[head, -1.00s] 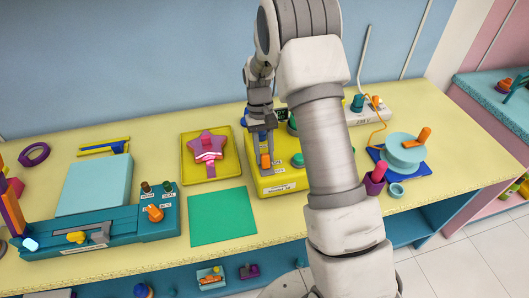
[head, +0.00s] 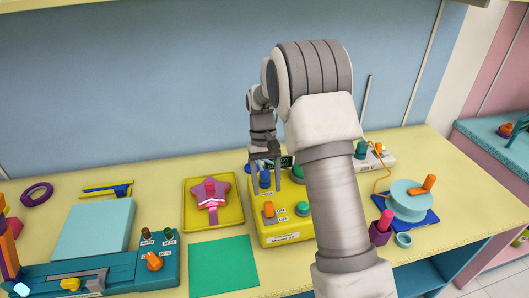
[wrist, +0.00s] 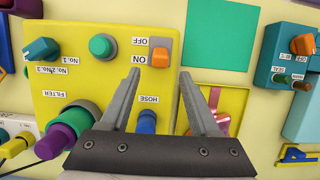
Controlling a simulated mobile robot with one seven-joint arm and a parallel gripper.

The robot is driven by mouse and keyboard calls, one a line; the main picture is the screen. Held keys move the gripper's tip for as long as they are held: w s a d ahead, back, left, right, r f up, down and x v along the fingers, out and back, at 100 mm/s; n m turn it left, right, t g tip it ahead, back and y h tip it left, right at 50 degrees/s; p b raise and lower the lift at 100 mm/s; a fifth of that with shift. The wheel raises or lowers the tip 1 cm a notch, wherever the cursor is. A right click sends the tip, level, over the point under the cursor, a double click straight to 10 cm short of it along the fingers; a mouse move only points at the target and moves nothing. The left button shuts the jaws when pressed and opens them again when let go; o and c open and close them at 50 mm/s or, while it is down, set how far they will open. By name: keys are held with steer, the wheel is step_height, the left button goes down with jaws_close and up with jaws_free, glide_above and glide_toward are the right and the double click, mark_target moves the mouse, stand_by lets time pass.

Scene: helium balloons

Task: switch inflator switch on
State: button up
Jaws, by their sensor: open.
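The yellow inflator box (head: 288,235) stands on the table; it also shows in the wrist view (wrist: 75,85). Its orange switch (head: 268,212) sits on the box's front left. In the wrist view the orange switch lever (wrist: 160,57) lies at the end of its grey plate beside the ON label, away from the OFF label. My gripper (head: 265,182) is open and empty above the box, behind the switch. In the wrist view the fingertips (wrist: 159,76) are spread near the switch, apart from it. The blue hose nozzle (wrist: 147,121) shows between the fingers.
A yellow tray (head: 189,219) with a pink star balloon (head: 210,190) is to the left. A green mat (head: 223,265) lies in front. My arm hides the box's right side.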

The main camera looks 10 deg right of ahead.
steer(key=v, duration=1.1)
steer(key=shift+w+r, duration=0.15)
steer(key=shift+r, duration=0.15)
step_height(320, 180, up, 8)
steer(key=t, duration=0.2)
glide_above(270, 202)
steer(key=s+r+t, duration=0.2)
steer(key=s+r, duration=0.1)
steer(key=s, duration=0.4)
steer(key=s+f+t, duration=0.2)
steer(key=s+t, duration=0.3)
steer(key=s, duration=1.1)
steer(key=shift+f, duration=0.3)
